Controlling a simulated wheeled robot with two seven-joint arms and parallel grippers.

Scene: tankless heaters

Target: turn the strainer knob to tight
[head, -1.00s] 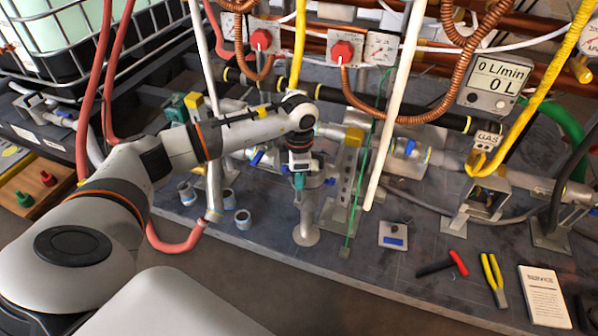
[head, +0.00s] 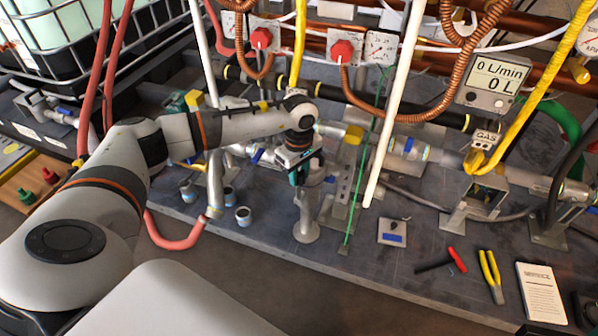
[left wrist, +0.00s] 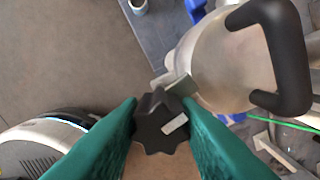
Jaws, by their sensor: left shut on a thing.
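The strainer knob (left wrist: 160,122), a black star-shaped knob with a pale mark, sits between the two green fingers of my left gripper (left wrist: 161,104) in the left wrist view. The fingers press on it from both sides, so the gripper is shut on the knob. A metal body with a black handle (left wrist: 285,60) is right beside it. In the head view my left gripper (head: 298,174) is at the top of a grey metal stand (head: 306,215); the knob there is hidden by the gripper. My right gripper is not in view.
Small grey cups (head: 243,216) stand left of the stand. A thin green rod (head: 365,170) and a white pipe (head: 390,130) rise to the right. Pliers (head: 492,275) and a service card (head: 543,293) lie at the front right. A red hose (head: 175,240) curves at the left.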

